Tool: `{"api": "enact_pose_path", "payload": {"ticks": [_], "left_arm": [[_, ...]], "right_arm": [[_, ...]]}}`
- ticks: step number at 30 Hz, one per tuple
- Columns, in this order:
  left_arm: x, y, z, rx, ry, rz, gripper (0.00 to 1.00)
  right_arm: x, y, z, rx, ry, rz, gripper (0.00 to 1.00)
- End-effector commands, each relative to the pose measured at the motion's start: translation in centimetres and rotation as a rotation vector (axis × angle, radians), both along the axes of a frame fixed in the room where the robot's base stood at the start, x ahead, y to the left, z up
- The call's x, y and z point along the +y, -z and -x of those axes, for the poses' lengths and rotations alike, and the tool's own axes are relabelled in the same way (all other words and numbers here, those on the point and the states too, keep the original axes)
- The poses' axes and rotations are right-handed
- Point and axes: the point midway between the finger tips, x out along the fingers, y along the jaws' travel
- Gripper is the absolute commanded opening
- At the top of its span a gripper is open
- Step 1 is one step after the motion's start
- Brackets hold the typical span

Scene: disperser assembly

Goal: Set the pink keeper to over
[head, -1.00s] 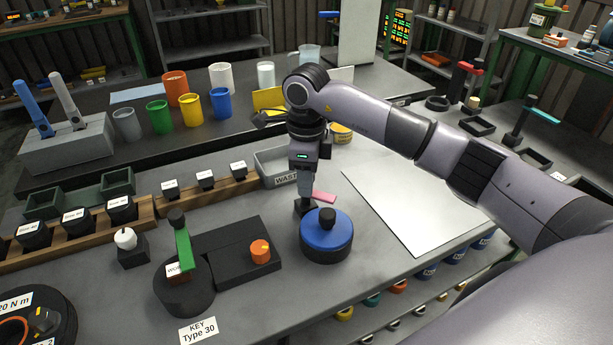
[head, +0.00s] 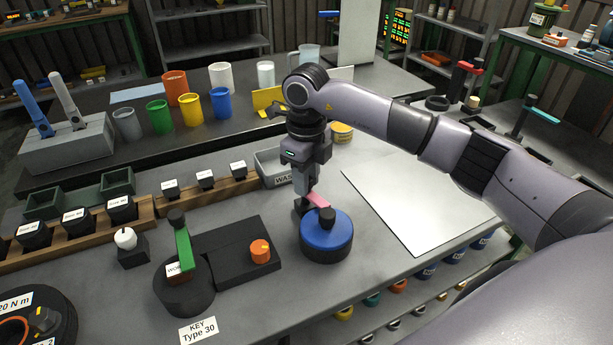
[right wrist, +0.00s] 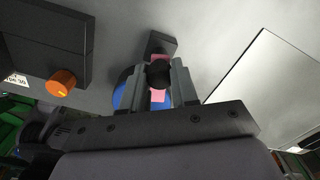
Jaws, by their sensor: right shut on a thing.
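The pink keeper (head: 319,201) is a short flat bar at a dark post just behind the blue round disperser part (head: 326,240). In the head view its free end reaches the near side, over the blue top's back edge, close to the black knob (head: 327,216). My right gripper (head: 304,192) points down at the keeper and is shut on it, partly hiding its post. In the right wrist view the pink keeper (right wrist: 158,96) shows between the two fingers (right wrist: 160,88), with a dark round knob in front of it. My left gripper is not in view.
A black fixture with a green keeper (head: 183,250) and an orange knob (head: 260,251) stands left of the blue part. A grey waste bin (head: 272,170) is behind. A pale flat sheet (head: 420,200) lies on the right, clear of objects.

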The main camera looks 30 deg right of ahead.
Motion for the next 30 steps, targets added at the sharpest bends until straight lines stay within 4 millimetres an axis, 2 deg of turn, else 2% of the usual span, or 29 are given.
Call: {"api": "enact_pose_path", "payload": {"ticks": [13, 30], "left_arm": [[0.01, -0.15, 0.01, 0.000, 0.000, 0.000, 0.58], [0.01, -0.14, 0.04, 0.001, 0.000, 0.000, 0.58]], "right_arm": [[-0.01, -0.13, -0.04, -0.002, 0.252, -0.001, 0.00], [-0.02, -0.15, -0.07, -0.003, 0.299, -0.001, 0.00]]}}
